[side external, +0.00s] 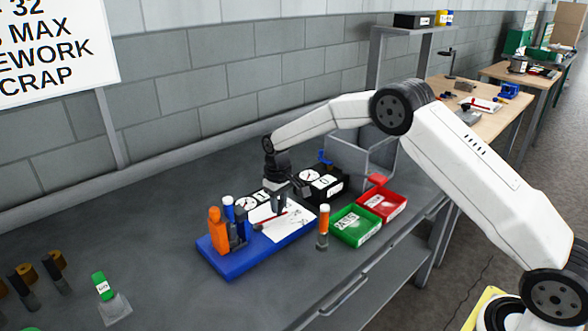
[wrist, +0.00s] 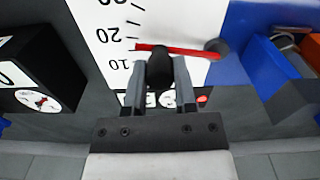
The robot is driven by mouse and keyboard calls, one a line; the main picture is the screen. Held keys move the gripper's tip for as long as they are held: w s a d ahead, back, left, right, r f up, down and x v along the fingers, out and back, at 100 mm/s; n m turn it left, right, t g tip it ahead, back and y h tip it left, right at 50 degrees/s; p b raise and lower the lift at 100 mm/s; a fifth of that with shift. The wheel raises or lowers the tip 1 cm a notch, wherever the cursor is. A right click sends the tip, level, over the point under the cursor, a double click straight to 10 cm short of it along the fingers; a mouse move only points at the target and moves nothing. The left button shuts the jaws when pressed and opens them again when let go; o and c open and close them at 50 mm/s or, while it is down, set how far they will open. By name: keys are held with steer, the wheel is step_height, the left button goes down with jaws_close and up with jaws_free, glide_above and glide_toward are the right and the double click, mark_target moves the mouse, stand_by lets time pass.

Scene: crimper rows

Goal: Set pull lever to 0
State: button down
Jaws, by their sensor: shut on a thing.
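The pull lever's black grip (wrist: 158,68) sits between the fingertips of my gripper (wrist: 160,78) in the wrist view, and the gripper is shut on it. A red pointer (wrist: 180,49) runs from a dark round pivot (wrist: 217,47) to a white scale plate (wrist: 180,18). Its tip lies between the printed 20 and 10. The lower end of the scale is partly hidden by my fingers. In the side view my gripper (side external: 279,204) is low over the white plate on the blue base (side external: 250,262), beside the red pointer (side external: 272,221).
A black box with a dial (side external: 322,184) stands behind.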

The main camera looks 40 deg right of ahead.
steer(key=shift+w, duration=0.15)
steer(key=w+n, duration=0.1)
steer(key=n, duration=0.1)
steer(key=w+n, duration=0.1)
steer(key=n, duration=0.1)
steer(key=shift+w, duration=0.1)
steer(key=shift+w+a+r+n, duration=0.15)
steer(key=shift+w+n, duration=0.2)
steer(key=shift+n, duration=0.35)
steer(key=shift+w+a+f+n, duration=0.15)
steer(key=shift+w+n, duration=0.2)
steer(key=shift+n, duration=0.35)
steer(key=shift+w+a+r+n, duration=0.15)
steer(key=shift+w+n, duration=0.2)
steer(key=shift+n, duration=0.35)
steer(key=shift+c, duration=2)
jaws_free()
step_height(320, 180, up, 8)
steer(key=shift+s, duration=0.1)
